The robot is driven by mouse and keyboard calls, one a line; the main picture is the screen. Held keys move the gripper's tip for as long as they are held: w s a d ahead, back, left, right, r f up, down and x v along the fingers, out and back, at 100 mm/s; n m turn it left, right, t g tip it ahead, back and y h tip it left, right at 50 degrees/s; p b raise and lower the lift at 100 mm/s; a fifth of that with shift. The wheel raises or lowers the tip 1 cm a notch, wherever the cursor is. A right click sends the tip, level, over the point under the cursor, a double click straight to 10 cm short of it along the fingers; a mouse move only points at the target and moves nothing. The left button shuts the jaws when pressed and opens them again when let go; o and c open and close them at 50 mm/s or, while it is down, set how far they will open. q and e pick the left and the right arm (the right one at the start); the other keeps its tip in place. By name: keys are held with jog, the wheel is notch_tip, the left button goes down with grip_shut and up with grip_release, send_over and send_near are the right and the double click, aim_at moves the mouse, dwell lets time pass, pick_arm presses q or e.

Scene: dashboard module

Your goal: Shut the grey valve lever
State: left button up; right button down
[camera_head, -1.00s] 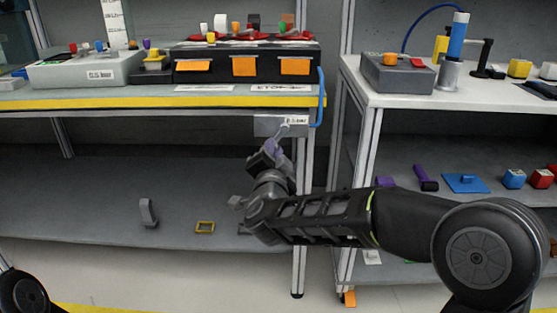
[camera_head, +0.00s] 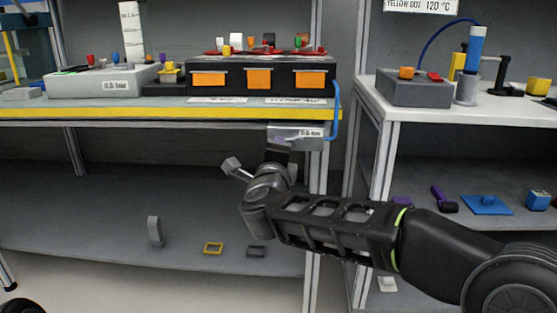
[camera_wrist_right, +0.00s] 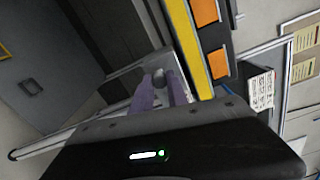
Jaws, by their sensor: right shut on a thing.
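The grey valve box (camera_head: 297,134) with a white label hangs under the front edge of the workbench, near its right end. My right gripper (camera_head: 278,146) is just below the box, in front of it, and hides most of the lever in the head view. In the right wrist view, the two purple-grey fingers of my right gripper (camera_wrist_right: 162,90) close around the round grey end of the valve lever (camera_wrist_right: 159,76). The lever's exact angle cannot be told. My left gripper is not in view.
The bench's yellow front edge (camera_head: 150,113) runs just above my right gripper. A blue hose (camera_head: 337,112) hangs right of the box. The lower shelf (camera_head: 90,215) holds a few small parts. A black unit with orange flaps (camera_head: 262,77) stands on the bench.

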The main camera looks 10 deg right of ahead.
jog(key=shift+r+m, duration=0.25)
jog(key=shift+m, duration=0.45)
jog(key=c, duration=1.3)
grip_release()
jog(key=shift+s, duration=0.1)
jog(key=p+v, duration=0.1)
jog(key=v, duration=0.6)
jog(key=shift+s, duration=0.3)
jog(key=shift+a, duration=0.15)
